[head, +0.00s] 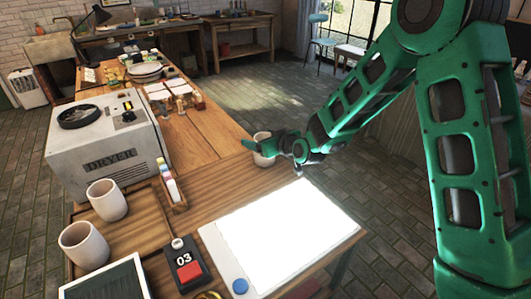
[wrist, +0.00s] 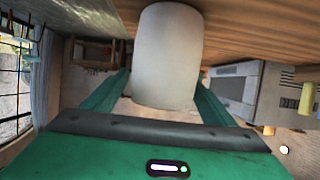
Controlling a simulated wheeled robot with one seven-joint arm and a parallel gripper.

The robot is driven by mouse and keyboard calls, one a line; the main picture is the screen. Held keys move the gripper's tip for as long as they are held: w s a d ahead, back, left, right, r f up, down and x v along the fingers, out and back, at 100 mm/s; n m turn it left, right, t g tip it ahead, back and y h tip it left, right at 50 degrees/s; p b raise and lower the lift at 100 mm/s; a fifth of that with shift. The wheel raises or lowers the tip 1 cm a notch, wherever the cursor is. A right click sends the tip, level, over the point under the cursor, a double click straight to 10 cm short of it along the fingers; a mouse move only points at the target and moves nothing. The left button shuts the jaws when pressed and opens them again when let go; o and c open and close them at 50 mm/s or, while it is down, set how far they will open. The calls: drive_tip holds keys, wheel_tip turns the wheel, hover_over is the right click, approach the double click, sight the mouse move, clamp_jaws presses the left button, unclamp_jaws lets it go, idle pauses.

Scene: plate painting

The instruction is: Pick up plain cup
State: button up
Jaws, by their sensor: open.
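A plain off-white cup (head: 262,139) stands upright near the right edge of the wooden table, beyond the white panel. My green gripper (head: 263,152) is at this cup, low over the table. In the wrist view the cup (wrist: 167,55) fills the space between the open fingers of my gripper (wrist: 163,88), one on each side of it. I cannot tell whether either finger touches it. Two more plain off-white cups, a rear one (head: 106,200) and a front one (head: 84,246), stand on a wooden tray (head: 143,222) at the left.
A dryer box (head: 105,145) stands on the table's left. A narrow holder with small bottles (head: 170,186) is left of the cup. Bare table lies left of the cup.

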drive_tip(key=shift+w+a+f, duration=0.25)
drive_tip(key=shift+w+a, duration=0.1)
drive_tip(key=shift+w, duration=0.15)
drive_tip(key=c, duration=1.3)
drive_tip(key=shift+r, duration=0.1)
